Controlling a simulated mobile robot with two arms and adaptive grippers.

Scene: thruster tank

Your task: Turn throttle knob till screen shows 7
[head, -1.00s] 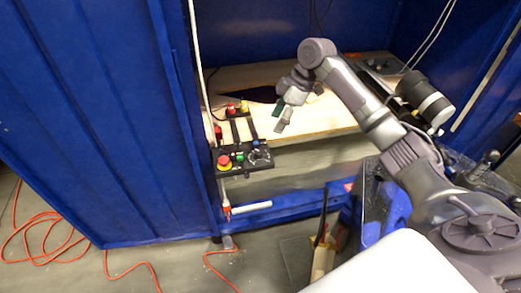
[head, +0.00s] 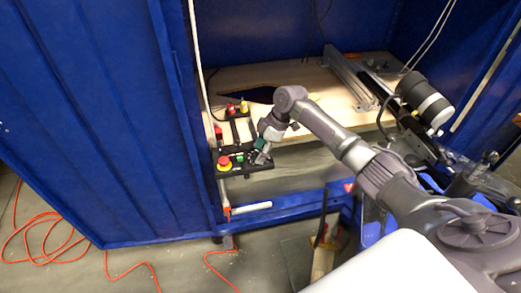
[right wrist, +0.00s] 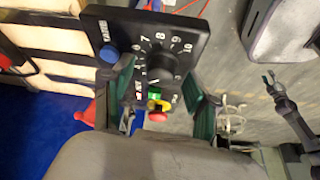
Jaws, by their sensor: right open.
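The black control panel (head: 243,168) is at the edge of the wooden bench in the head view. It also shows in the right wrist view (right wrist: 190,32). The black throttle knob (right wrist: 160,67) sits inside a white number dial there. My right gripper (head: 262,157) is at the knob's end of the panel and hides the knob in the head view. In the right wrist view the right gripper (right wrist: 161,70) is open, a finger on either side of the knob; contact is unclear. My left gripper (right wrist: 269,80) appears small at the right there. I cannot make out a screen reading.
A blue button (right wrist: 109,53) is close to one finger. A red emergency stop (head: 224,161) is at the panel's other end. A second small control box (head: 238,109) stands behind. Blue walls (head: 90,120) enclose the bench (head: 300,125). An orange cable (head: 45,215) lies on the floor.

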